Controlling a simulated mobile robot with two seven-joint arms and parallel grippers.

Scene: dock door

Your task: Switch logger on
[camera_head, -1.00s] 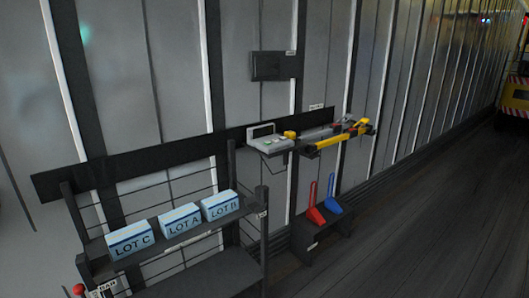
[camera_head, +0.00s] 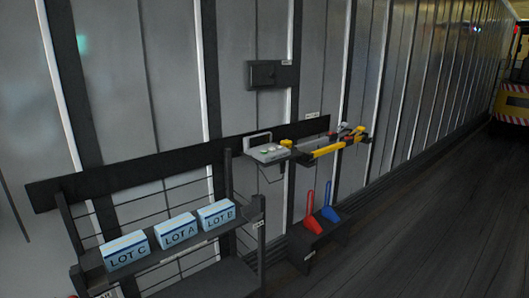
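A light grey device (camera_head: 268,153) with small green marks on top sits on a wall-mounted ledge, left of the yellow items. A raised pale frame stands at its back. A dark flat box (camera_head: 263,74) with a small tag hangs on the wall above it. I cannot tell from the picture which of these is the logger, or whether any switch is on. Neither of my grippers is in view.
A dark rack (camera_head: 239,224) at the lower left holds three boxes: LOT C (camera_head: 126,250), LOT A (camera_head: 177,231) and LOT B (camera_head: 216,215). A low stand (camera_head: 305,246) holds a red (camera_head: 309,210) and a blue scoop-like tool (camera_head: 328,209). Open floor (camera_head: 440,210) lies right; a yellow vehicle (camera_head: 514,101) stands far right.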

